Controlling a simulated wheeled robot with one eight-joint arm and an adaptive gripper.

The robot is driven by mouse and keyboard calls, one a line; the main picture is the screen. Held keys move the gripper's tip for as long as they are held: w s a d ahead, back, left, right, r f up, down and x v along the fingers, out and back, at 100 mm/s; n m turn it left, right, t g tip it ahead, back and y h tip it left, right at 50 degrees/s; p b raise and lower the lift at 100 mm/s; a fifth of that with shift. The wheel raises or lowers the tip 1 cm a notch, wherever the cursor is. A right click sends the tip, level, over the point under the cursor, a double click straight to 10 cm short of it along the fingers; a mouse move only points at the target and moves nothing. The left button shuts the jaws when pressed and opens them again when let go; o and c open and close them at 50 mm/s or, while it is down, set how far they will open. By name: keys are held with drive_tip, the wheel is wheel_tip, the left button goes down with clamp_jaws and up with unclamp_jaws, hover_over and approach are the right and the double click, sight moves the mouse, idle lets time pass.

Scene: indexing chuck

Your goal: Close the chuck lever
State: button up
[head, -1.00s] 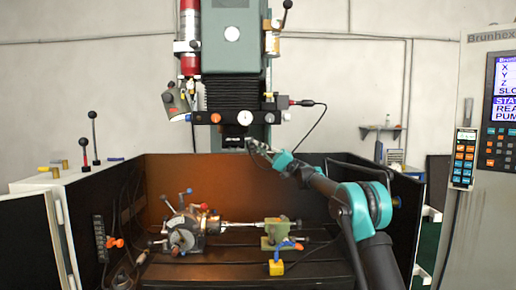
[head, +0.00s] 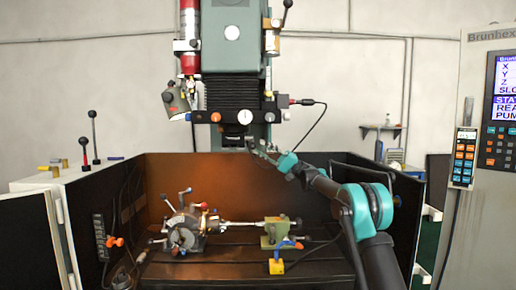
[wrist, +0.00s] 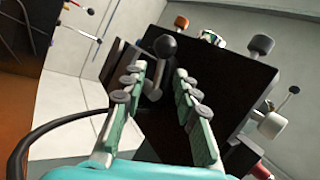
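The indexing chuck (head: 183,232) sits on the machine bed at the left in the head view. My gripper (head: 258,150) is high above the bed, up and to the right of the chuck, beside the machine head. In the wrist view my gripper (wrist: 158,78) is open with its two fingers apart and nothing held. A black ball knob on a short lever (wrist: 165,46) appears between and beyond the fingertips. The chuck is not clearly identifiable in the wrist view.
The machine head (head: 236,118) hangs over the bed. A green tailstock (head: 272,234) stands to the right of the chuck, with a yellow block (head: 276,267) before it. Dark enclosure walls (head: 345,172) surround the bed. A control console (head: 490,120) stands at the right.

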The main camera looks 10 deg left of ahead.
drive_tip(key=v, duration=0.9)
drive_tip(key=shift+d, duration=0.2)
drive_tip(key=shift+w+f, duration=0.15)
drive_tip(key=s+d+f+m+t+h, duration=0.2)
drive_tip(key=s+f+m+t, duration=0.1)
drive_tip(key=s+f+t, duration=0.1)
drive_tip(key=s+d+f+m+t+h, duration=0.3)
drive_tip(key=s+f+t, duration=0.1)
drive_tip(key=s+f, duration=0.3)
drive_tip(key=s+d+f+m+t+h, duration=0.2)
drive_tip(key=s+d+f+m+t, duration=0.1)
drive_tip(key=s+f, duration=0.3)
drive_tip(key=shift+f+t+h, duration=0.4)
drive_tip(key=shift+f+t, duration=0.2)
drive_tip(key=shift+f, duration=0.4)
drive_tip(key=s+d+f+m+t+h, duration=0.3)
drive_tip(key=s+d+f+h, duration=0.9)
drive_tip(key=s+d+f, duration=1.1)
drive_tip(key=s+d+t, duration=0.2)
drive_tip(key=s+d, duration=0.1)
drive_tip(key=d, duration=0.1)
drive_tip(key=shift+s+d+f, duration=0.2)
drive_tip(key=shift+s+f, duration=0.2)
